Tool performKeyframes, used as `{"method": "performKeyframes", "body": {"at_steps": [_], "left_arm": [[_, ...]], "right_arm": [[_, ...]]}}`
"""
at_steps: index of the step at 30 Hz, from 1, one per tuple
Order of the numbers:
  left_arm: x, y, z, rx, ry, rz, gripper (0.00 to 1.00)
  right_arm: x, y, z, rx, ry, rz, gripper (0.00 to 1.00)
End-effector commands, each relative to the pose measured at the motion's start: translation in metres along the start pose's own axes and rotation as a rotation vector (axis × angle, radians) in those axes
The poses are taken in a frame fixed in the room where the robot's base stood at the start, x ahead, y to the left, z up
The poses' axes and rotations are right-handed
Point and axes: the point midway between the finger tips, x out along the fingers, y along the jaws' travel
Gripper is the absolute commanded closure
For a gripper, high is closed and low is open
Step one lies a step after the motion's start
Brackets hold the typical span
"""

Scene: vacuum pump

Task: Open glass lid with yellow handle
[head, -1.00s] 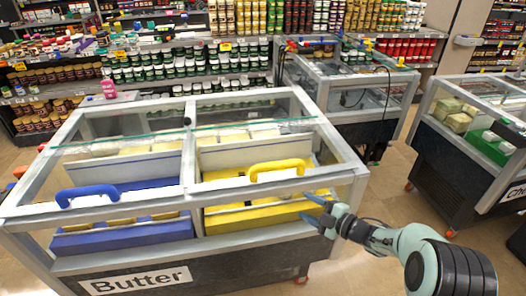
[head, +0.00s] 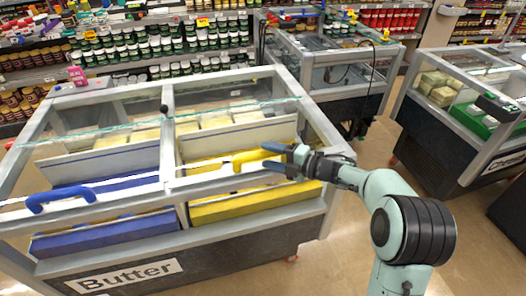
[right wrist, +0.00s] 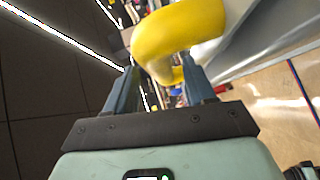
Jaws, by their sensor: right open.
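The yellow handle (head: 240,160) sits on the front frame of the right glass lid (head: 230,130) of the butter freezer. The lid looks closed. My right gripper (head: 270,157) is open at the right end of the handle and hides that end. In the right wrist view the yellow handle (right wrist: 178,40) is large, in front of and partly between the two blue fingers (right wrist: 160,85); I cannot tell whether they touch it. My left gripper is not in view.
A blue handle (head: 62,197) is on the left lid of the same freezer. Another glass-topped freezer (head: 340,75) stands behind, and a cheese freezer (head: 450,130) stands at the right. Shelves of jars (head: 150,45) line the back. Floor is free between the freezers.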

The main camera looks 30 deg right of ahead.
Motion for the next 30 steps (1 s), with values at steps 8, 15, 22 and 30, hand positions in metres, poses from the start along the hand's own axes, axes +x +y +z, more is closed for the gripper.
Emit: {"method": "performKeyframes", "body": {"at_steps": [8,15,22,30], "left_arm": [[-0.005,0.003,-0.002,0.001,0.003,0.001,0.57],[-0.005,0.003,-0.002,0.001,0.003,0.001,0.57],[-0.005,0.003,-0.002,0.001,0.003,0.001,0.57],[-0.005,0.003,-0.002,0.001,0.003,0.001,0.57]], "right_arm": [[0.027,0.000,0.000,0.000,0.000,0.000,0.46],[0.029,0.000,0.000,0.000,-0.001,0.001,0.46],[0.029,0.000,0.000,0.000,-0.001,0.001,1.00],[0.031,0.001,0.003,0.000,-0.002,0.001,1.00]]}}
